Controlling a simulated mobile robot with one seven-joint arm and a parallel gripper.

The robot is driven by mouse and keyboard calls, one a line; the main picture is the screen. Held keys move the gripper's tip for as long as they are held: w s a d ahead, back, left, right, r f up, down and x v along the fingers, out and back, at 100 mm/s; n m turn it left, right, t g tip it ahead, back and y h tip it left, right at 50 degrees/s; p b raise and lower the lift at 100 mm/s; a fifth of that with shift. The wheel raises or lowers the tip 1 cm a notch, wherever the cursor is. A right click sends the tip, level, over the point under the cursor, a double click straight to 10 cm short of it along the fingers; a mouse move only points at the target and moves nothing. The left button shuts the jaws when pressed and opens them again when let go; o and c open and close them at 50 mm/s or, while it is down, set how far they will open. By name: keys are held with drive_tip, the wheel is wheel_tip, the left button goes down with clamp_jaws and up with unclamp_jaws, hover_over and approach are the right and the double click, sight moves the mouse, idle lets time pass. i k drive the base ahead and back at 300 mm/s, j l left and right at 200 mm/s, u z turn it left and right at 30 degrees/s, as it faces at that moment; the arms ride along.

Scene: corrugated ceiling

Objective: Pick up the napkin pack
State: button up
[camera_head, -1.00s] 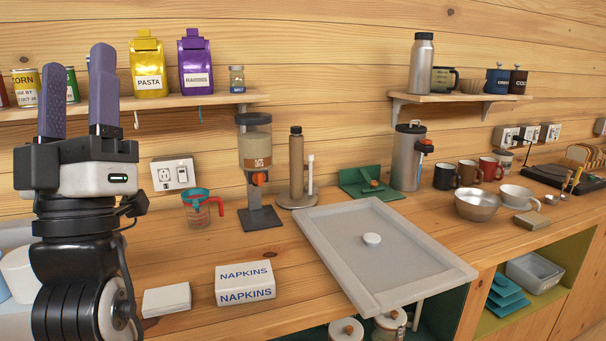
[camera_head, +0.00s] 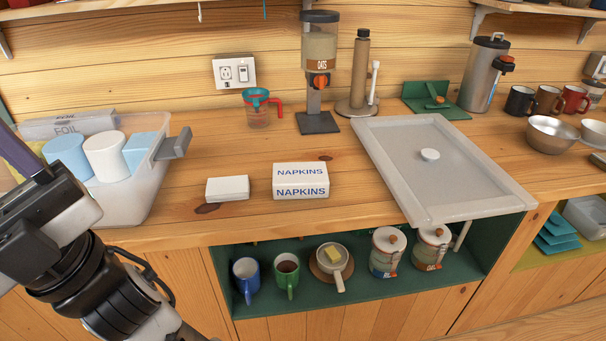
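The napkin pack (camera_head: 301,181) is a white block with blue "NAPKINS" lettering on its top and front. It lies on the wooden counter (camera_head: 190,218) near the front edge, left of the grey tray-like lid. My gripper (camera_head: 12,150) is at the left edge of the head view, well left of the pack and apart from it.
A plain white block (camera_head: 228,188) lies just left of the pack. A clear bin (camera_head: 150,180) with rolls and a foil box stands at left. A large grey lid (camera_head: 470,190) lies at right. An oats dispenser (camera_head: 319,60) and measuring cup (camera_head: 258,108) stand behind. An open shelf (camera_head: 300,305) with mugs is below.

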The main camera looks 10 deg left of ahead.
sight(305, 180)
drive_tip(key=k+j, duration=0.15)
drive_tip(key=j, duration=0.25)
drive_tip(key=k+j, duration=0.15)
drive_tip(key=j, duration=0.25)
drive_tip(key=k+j, duration=0.1)
drive_tip(key=j, duration=0.25)
drive_tip(key=k+j, duration=0.15)
drive_tip(key=j, duration=0.25)
drive_tip(key=i, duration=1)
